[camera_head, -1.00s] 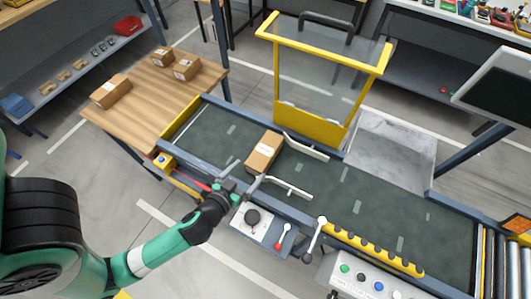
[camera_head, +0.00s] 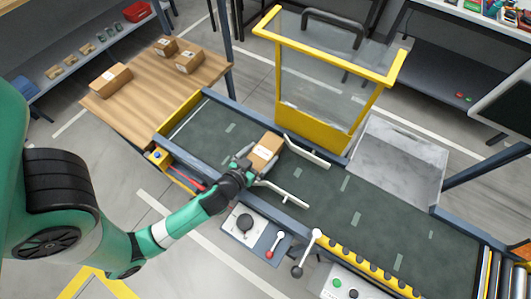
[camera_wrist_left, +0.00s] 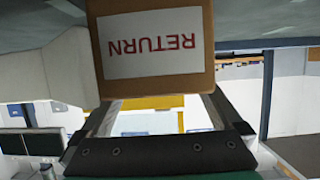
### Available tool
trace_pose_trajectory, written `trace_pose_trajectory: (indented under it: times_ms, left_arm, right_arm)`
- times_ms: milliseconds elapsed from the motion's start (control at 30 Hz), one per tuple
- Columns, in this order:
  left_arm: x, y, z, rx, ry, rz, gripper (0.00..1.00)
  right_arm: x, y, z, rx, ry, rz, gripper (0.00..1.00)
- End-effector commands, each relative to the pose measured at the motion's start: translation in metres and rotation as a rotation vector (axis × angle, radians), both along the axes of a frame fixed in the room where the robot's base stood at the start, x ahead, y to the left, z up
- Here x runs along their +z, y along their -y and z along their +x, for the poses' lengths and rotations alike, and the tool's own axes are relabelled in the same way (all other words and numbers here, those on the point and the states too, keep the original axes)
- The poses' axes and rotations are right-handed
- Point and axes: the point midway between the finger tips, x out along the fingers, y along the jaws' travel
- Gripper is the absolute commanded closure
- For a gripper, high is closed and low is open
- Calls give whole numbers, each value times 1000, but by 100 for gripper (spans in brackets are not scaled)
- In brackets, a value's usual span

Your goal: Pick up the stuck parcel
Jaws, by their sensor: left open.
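The stuck parcel (camera_head: 267,148) is a small brown box with a white label, on the green conveyor belt (camera_head: 345,195) at the white guide rails (camera_head: 292,193). My left gripper (camera_head: 257,163) is right at the parcel's near end. Its jaws are open. In the left wrist view the parcel (camera_wrist_left: 155,85) fills the upper middle, with a white label reading RETURN upside down. The two gripper fingers (camera_wrist_left: 162,112) reach toward its two sides; contact cannot be told. My right gripper is out of view.
A yellow-framed clear guard (camera_head: 325,85) stands behind the belt. A control box with a red-knobbed lever (camera_head: 250,232) and a row of yellow-black rollers (camera_head: 365,265) line the near edge. A wooden table (camera_head: 150,95) with 3 boxes stands at left.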

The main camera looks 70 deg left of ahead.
Motion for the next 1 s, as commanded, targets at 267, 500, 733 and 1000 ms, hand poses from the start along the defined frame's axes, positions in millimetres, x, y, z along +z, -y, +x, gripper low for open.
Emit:
trace_pose_trajectory:
  times_ms: [267,500,733,1000]
  left_arm:
    - [1,0,0,0,1,1,41]
    - [1,0,0,0,2,1,85]
    - [2,0,0,-1,3,2,90]
    - [47,0,1,0,5,3,90]
  right_arm:
    - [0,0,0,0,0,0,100]
    - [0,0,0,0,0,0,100]
    - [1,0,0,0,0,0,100]
    - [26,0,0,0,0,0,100]
